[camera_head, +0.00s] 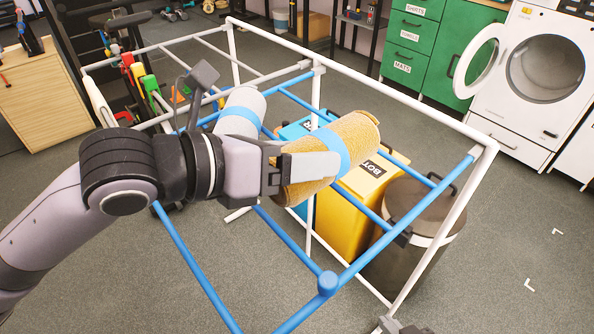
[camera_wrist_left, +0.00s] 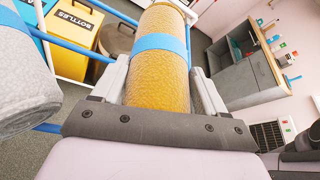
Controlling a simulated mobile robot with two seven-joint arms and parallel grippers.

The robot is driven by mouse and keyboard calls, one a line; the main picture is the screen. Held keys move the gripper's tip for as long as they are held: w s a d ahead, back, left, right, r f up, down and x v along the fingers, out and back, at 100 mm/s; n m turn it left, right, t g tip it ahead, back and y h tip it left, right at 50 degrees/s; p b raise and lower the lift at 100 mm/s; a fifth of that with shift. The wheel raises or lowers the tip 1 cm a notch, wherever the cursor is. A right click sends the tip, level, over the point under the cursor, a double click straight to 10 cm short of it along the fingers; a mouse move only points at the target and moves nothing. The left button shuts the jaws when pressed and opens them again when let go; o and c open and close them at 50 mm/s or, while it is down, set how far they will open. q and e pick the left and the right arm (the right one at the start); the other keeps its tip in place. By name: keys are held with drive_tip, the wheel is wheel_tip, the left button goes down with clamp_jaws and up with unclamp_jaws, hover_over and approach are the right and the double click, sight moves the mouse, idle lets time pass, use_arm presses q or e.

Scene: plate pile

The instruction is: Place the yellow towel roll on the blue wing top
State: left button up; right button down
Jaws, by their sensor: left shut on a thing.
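The yellow towel roll (camera_head: 359,138) has a blue band around its middle. My left gripper (camera_head: 300,170) is shut on it and holds it tilted above the frame. In the left wrist view the roll (camera_wrist_left: 163,78) stands between both fingers. The blue wing top (camera_head: 288,250) is a set of blue bars on the front of a white pipe frame; the roll and my arm hide part of it. I cannot tell whether the roll touches any bar. Part of my right gripper (camera_head: 398,327) shows at the bottom edge; its fingers are not clear.
A grey-white towel roll (camera_head: 240,112) with a blue band lies left of the yellow one. A yellow bottles bin (camera_head: 368,190), a blue bin (camera_head: 296,130) and a dark round bin (camera_head: 425,205) stand under the frame. A white washer (camera_head: 540,75) stands at the back right.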

use_arm(q)
wheel_tip(320, 180, down, 3)
drive_tip(key=shift+r, duration=0.2)
drive_tip(key=o, duration=1.2)
drive_tip(key=shift+c, duration=0.2)
drive_tip(key=shift+a, duration=0.1)
drive_tip(key=v, duration=1.2)
drive_tip(key=shift+b, duration=0.3)
drive_tip(key=shift+r, duration=0.1)
